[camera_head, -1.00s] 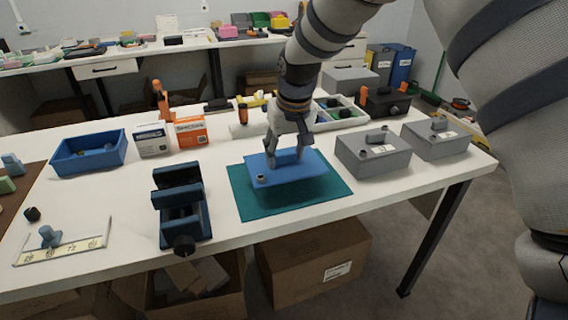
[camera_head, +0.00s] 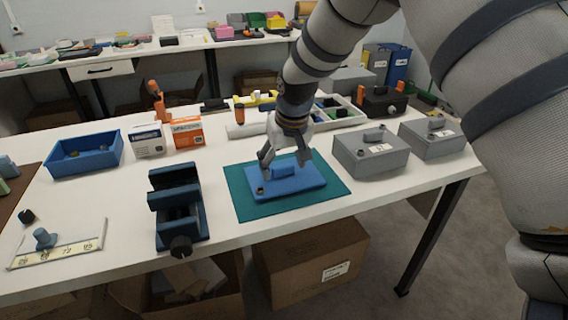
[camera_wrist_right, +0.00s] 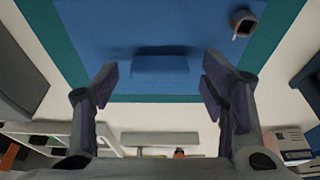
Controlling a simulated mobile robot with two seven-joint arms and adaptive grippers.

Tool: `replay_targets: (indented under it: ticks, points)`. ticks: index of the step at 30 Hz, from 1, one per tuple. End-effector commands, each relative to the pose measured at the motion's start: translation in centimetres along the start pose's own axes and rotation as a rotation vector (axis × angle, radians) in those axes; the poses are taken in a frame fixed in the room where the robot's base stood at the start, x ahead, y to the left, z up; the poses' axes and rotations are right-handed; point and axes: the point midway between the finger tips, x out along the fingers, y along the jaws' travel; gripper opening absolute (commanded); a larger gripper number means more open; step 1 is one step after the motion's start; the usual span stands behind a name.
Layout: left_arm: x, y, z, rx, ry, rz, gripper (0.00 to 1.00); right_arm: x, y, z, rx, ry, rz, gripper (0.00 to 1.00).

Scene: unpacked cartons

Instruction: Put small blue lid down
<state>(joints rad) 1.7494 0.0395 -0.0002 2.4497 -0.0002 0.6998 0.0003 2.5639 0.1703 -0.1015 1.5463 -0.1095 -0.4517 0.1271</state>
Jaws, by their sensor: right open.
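The small blue lid (camera_head: 307,182) lies flat on the teal mat (camera_head: 243,207), with its raised handle (camera_head: 283,171) on top and a small dark knob near its left corner. My right gripper (camera_head: 286,163) is open just above the lid, its fingers spread on both sides of the handle. In the right wrist view the gripper (camera_wrist_right: 160,85) is open and empty, with the handle (camera_wrist_right: 160,68) between and beyond the fingertips. The knob (camera_wrist_right: 242,24) shows at the upper right there. My left gripper is not in view.
A dark blue vise (camera_head: 178,205) stands left of the mat. Two grey boxes (camera_head: 370,158) stand to its right. A blue bin (camera_head: 85,158) and small cartons (camera_head: 187,133) stand further left. The table's front edge lies close below the mat.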

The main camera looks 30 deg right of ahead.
Motion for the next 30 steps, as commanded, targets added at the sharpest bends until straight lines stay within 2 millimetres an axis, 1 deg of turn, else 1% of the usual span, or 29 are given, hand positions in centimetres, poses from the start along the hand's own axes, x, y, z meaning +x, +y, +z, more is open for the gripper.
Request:
replay_targets:
  ticks: [2,6,9,13,15,18,30]
  points:
    - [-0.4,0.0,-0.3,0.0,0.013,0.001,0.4,-1.6,0.0,-0.3,0.0,0.008,-0.001,0.66]
    - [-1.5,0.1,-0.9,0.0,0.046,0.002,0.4,-5.8,0.0,-0.4,0.0,0.014,-0.002,0.66]
    - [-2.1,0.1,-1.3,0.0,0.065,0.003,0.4,-8.6,0.0,-0.4,-0.001,0.015,-0.002,0.66]
    - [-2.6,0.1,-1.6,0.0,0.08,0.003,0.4,-11.0,0.0,-0.2,-0.001,0.009,-0.001,0.66]
    - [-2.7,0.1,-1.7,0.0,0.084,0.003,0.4,-11.7,0.0,-0.1,-0.001,0.006,-0.001,0.66]
    - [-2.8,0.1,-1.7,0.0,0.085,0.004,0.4,-12.2,0.0,-0.1,-0.001,0.002,0.0,0.66]
    - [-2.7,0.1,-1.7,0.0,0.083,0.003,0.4,-12.0,0.0,0.0,-0.001,0.0,0.0,0.66]
